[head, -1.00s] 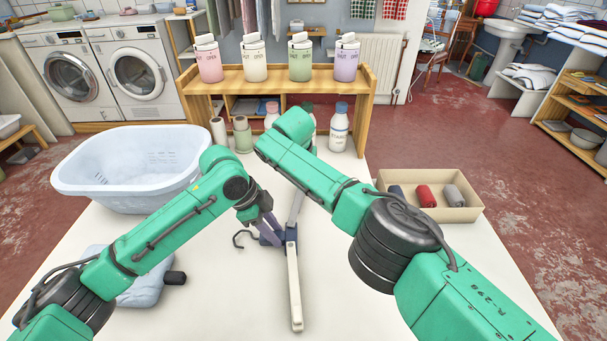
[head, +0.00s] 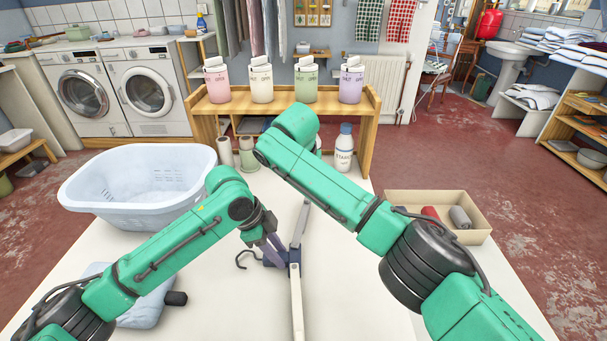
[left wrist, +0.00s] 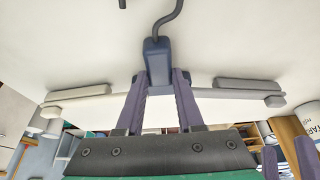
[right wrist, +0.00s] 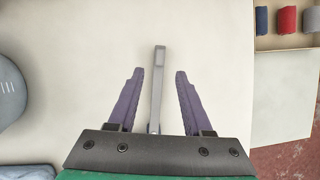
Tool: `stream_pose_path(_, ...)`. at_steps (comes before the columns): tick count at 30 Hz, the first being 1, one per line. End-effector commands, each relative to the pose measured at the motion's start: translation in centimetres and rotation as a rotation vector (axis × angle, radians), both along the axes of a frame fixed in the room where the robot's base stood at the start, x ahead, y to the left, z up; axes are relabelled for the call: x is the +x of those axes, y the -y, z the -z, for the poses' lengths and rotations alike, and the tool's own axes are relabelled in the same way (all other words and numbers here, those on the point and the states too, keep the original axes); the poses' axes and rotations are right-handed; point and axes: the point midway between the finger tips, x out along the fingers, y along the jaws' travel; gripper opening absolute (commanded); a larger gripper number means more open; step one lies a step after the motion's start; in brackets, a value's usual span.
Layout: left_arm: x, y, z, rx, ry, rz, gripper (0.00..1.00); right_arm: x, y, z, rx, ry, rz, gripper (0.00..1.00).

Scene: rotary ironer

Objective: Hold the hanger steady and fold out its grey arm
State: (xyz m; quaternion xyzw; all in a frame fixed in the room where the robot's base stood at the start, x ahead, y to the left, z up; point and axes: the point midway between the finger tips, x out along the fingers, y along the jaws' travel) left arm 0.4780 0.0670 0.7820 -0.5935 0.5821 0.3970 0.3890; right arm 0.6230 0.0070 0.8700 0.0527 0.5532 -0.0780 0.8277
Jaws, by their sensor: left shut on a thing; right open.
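The hanger has a dark blue hub (head: 294,258) with a dark hook (head: 243,261), lying over the white table. Its white arm (head: 297,305) points toward me and its grey arm (head: 301,225) points away, roughly opposite each other. The left wrist view shows the hub (left wrist: 157,66) with the arms spread to both sides. My left gripper (head: 272,246) is shut on the hub. My right gripper (right wrist: 155,72) is open, with the grey arm (right wrist: 158,85) between its fingers; the fingers appear apart from it. In the head view, my right arm hides that gripper.
A cardboard box (head: 481,237) holds rolls at the right. A starch bottle (head: 344,152) and a wooden shelf (head: 372,105) stand behind. The table around the hanger is clear.

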Motion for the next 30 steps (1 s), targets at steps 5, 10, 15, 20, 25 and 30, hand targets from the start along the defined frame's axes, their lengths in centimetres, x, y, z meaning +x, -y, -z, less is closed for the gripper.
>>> stream_pose_path(5,0.0,0.0,0.0,0.000,0.000,0.000,0.00,-1.5,-0.3,-3.7,0.001,0.000,0.000,0.50)
stream_pose_path(10,0.0,0.0,0.0,0.000,0.000,0.000,0.00,-1.9,-0.4,-4.7,-0.001,-0.002,0.000,0.50)
stream_pose_path(15,0.0,0.0,0.0,0.000,0.000,0.000,0.00,-1.9,-0.4,-4.7,-0.001,-0.002,0.000,0.50)
stream_pose_path(20,0.0,0.0,0.0,0.000,0.000,0.000,0.00,-1.9,-0.2,-4.3,0.047,-0.003,0.066,0.00)
stream_pose_path(25,0.0,0.0,0.0,0.000,0.000,0.000,0.00,-1.7,1.0,-2.7,0.293,-0.022,0.438,0.00)
stream_pose_path(30,0.0,0.0,0.0,0.000,0.000,0.000,0.00,-1.7,3.1,-1.3,0.616,-0.082,0.990,0.00)
